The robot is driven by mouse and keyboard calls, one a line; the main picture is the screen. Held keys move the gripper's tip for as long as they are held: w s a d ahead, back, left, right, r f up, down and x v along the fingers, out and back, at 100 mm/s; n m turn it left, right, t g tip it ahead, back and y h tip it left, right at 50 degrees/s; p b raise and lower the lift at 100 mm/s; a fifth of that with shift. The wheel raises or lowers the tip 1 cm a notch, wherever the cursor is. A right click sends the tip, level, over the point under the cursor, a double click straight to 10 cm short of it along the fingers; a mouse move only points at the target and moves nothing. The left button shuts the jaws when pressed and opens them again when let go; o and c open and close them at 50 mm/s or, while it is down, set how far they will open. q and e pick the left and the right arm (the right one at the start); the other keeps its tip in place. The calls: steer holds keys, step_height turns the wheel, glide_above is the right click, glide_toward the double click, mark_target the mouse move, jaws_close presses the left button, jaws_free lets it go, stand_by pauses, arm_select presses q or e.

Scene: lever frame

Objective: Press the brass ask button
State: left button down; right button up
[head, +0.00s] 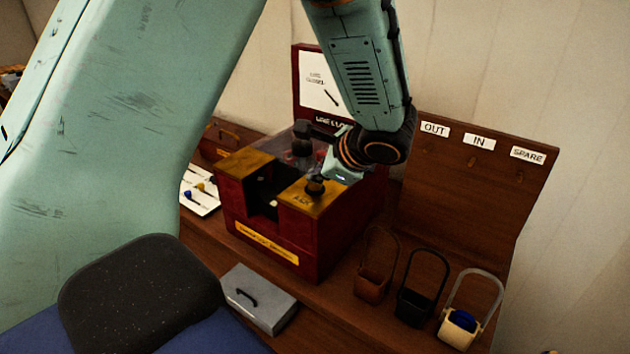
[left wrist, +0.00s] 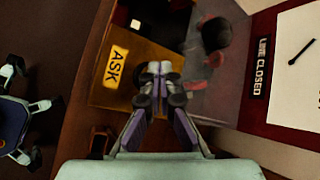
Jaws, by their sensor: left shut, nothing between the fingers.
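A red box (head: 290,243) with brass top plates stands on the wooden bench. The brass plate marked ASK (head: 302,199) is at its front right; it also shows in the left wrist view (left wrist: 113,68). My left gripper (head: 316,186) reaches down over this plate from above. In the left wrist view my left gripper (left wrist: 160,76) is shut and empty, with its fingertips over the plate's edge beside the ASK label. The ask button itself is hidden or merges with the dark fingertips; I cannot tell whether they touch it. My right gripper is not in view.
A clear cover with a dark knob (head: 302,147) sits behind the brass plates. A grey lidded box (head: 260,298) is in front. Several small carriers, including a black one (head: 415,305), stand at right below a board marked OUT, IN and SPARE (head: 480,165).

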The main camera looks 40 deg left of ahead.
mark_target(318, 185)
arm_select(q)
steer(key=shift+r, duration=0.1)
steer(key=shift+w+a+r+p, duration=0.1)
steer(key=shift+a+r+p, duration=0.05)
steer(key=shift+r+p, duration=0.65)
steer(key=shift+r, duration=0.1)
steer(key=shift+r+p, duration=0.65)
steer(key=shift+r, duration=0.25)
step_height(318, 185, up, 3)
steer(key=shift+r+p, duration=0.15)
steer(key=shift+p, duration=1.1)
